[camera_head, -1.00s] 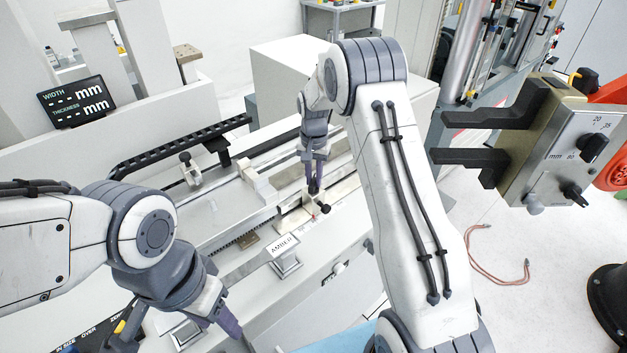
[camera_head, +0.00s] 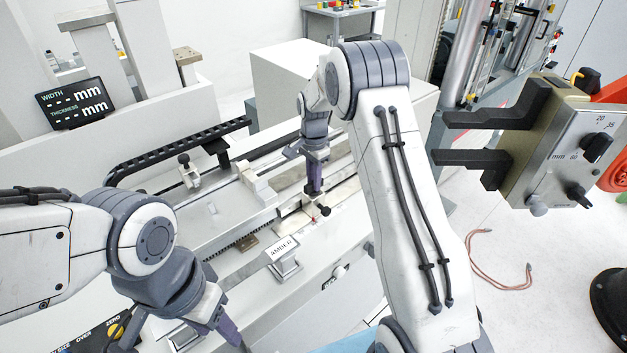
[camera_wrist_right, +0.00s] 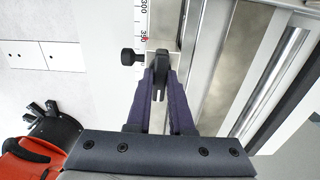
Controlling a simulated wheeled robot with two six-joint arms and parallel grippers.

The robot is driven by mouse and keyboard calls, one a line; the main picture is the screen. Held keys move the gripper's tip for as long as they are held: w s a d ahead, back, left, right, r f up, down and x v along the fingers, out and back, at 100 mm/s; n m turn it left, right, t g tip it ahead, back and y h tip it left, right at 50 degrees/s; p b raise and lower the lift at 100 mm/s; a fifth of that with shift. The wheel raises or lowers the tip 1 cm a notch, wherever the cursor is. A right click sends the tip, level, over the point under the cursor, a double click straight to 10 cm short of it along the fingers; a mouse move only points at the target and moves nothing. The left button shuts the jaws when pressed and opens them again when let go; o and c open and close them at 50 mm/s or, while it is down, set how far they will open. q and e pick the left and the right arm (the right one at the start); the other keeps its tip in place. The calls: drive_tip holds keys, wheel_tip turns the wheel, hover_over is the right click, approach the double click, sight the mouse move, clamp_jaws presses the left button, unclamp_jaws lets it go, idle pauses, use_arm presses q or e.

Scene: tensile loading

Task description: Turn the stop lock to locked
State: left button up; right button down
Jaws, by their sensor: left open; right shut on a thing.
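The stop lock (camera_wrist_right: 159,62) is a small black lever on a pale stop block beside a ruler scale, seen in the right wrist view. A black round knob (camera_wrist_right: 127,57) sticks out to its left; it also shows in the head view (camera_head: 325,211). My right gripper (camera_wrist_right: 160,88) points down at the stop, its purple fingers shut on the black lever. In the head view my right gripper (camera_head: 314,190) hides most of the lever. My left gripper (camera_head: 232,337) is open and empty at the lower left, well apart from the stop.
A black cable chain (camera_head: 180,147) runs behind the rail. A display (camera_head: 76,103) reads WIDTH and THICKNESS. A grey box with black jaws (camera_head: 545,140) is at the right.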

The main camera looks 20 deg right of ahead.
drive_tip(key=shift+r, duration=0.1)
drive_tip(key=c, duration=0.8)
unclamp_jaws()
drive_tip(key=shift+r, duration=0.35)
wheel_tip(320, 180, up, 10)
drive_tip(key=b, duration=0.3)
drive_tip(key=shift+f, duration=0.15)
